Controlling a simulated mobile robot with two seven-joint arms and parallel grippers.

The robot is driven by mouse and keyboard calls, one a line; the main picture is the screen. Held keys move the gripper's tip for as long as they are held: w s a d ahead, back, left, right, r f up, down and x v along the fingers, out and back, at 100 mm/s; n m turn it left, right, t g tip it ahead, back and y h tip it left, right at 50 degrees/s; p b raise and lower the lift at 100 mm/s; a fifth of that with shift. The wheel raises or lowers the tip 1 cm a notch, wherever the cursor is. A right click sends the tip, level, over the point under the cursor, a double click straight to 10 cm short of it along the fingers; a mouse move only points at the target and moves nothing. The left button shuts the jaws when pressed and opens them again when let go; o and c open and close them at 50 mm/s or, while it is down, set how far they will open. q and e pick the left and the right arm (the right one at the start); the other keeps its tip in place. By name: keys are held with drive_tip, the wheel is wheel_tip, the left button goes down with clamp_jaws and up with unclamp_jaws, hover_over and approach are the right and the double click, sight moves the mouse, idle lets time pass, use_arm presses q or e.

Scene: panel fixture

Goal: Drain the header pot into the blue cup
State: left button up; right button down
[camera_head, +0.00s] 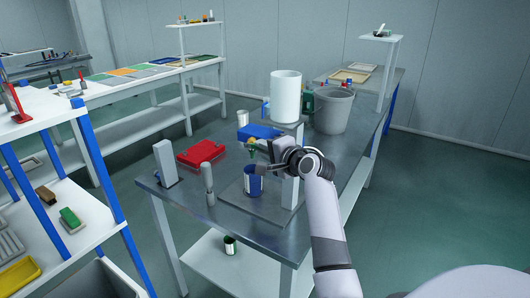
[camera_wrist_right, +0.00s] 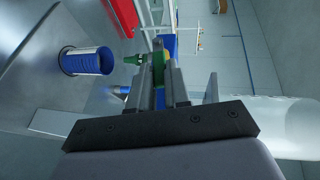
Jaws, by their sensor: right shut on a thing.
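The white header pot (camera_head: 286,96) stands on a raised grey stand above the metal table. Under it is a small tap with a green and brass body (camera_head: 252,146); its green part also shows in the right wrist view (camera_wrist_right: 158,70). The blue cup (camera_head: 253,182) stands upright on the base plate, below the tap and apart from it. In the right wrist view the cup (camera_wrist_right: 86,61) lies in line with the green nozzle (camera_wrist_right: 134,60). My right gripper (camera_head: 262,150) is shut on the green tap handle. No liquid stream shows, and the cup's contents cannot be made out. My left gripper is out of view.
A red case (camera_head: 201,153) and a blue box (camera_head: 259,131) lie on the table behind the cup. A grey bucket (camera_head: 333,109) stands at the back right. A grey post (camera_head: 165,162) and a metal cylinder (camera_head: 208,183) stand near the left edge.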

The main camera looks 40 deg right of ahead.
drive_tip(key=w+r+n+g+h, duration=0.1)
drive_tip(key=g, duration=0.2)
drive_tip(key=w+a+r+n+g+h, duration=0.1)
drive_tip(key=r+g, duration=0.1)
drive_tip(key=g, duration=0.2)
drive_tip(key=w+a+r+n+g, duration=0.1)
drive_tip(key=w+r+g, duration=0.1)
drive_tip(key=g, duration=0.2)
drive_tip(key=shift+w+h, duration=0.1)
drive_tip(key=shift+h, duration=0.3)
drive_tip(key=shift+w+a+f+g+h, duration=0.15)
drive_tip(key=shift+w+g, duration=0.1)
drive_tip(key=shift+g, duration=0.25)
drive_tip(key=shift+w+a+r+g+h, duration=0.1)
drive_tip(key=shift+w+g+h, duration=0.1)
drive_tip(key=shift+g, duration=0.3)
idle(0.5)
drive_tip(key=c, duration=1.1)
unclamp_jaws()
drive_tip(key=shift+d, duration=0.1)
drive_tip(key=shift+b+v, duration=0.75)
drive_tip(key=shift+v, duration=2.85)
